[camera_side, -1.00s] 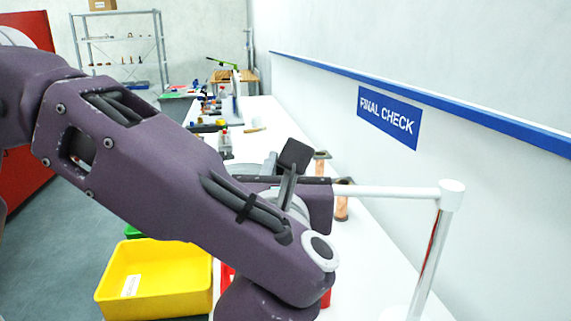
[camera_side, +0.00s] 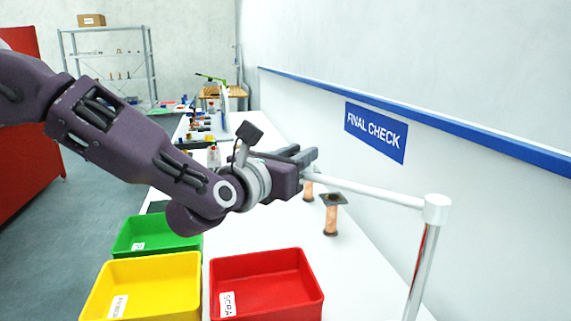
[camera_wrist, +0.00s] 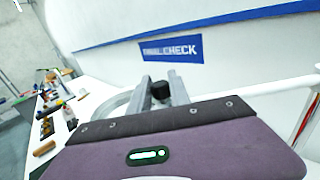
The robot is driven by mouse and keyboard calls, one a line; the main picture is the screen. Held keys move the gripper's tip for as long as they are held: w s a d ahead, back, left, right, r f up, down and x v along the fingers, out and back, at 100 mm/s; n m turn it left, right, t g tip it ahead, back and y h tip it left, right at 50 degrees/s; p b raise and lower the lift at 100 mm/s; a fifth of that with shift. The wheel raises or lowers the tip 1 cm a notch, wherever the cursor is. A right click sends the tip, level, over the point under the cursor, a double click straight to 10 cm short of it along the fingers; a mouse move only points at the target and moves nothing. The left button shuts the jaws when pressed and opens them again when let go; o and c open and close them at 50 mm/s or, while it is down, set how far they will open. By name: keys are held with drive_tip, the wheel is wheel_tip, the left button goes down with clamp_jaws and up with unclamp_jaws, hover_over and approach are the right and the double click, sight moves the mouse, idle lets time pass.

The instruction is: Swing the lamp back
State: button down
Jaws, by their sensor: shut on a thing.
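The lamp's white arm (camera_side: 365,189) runs from a white cap (camera_side: 437,209) on a chrome post (camera_side: 420,270) back and left to my gripper. The white arm also shows at the right of the wrist view (camera_wrist: 285,88). My gripper (camera_side: 306,157) is at the arm's far end, above the table. In the wrist view my gripper (camera_wrist: 161,88) has its two grey fingers on either side of a black knob (camera_wrist: 160,91) and is shut on it. A pale grey ring (camera_wrist: 112,108) curves behind the fingers, partly hidden; it looks like part of the lamp head.
Copper posts with dark tops (camera_side: 331,216) stand on the white table (camera_side: 370,285) below the lamp arm. Red (camera_side: 266,285), yellow (camera_side: 140,288) and green (camera_side: 155,236) bins are at the front. A wall with a blue rail (camera_side: 420,115) is at right. Small items lie farther back.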

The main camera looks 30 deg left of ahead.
drive_tip(key=shift+w+d+m+g+h, duration=0.2)
drive_tip(key=shift+w+m+h, duration=0.45)
drive_tip(key=shift+w+h, duration=0.55)
drive_tip(key=shift+w+d+m+g+h, duration=0.15)
drive_tip(key=shift+w+m+h, duration=0.6)
drive_tip(key=shift+w, duration=0.7)
drive_tip(key=c, duration=1.2)
unclamp_jaws()
drive_tip(key=shift+s, duration=0.15)
drive_tip(key=v, duration=0.7)
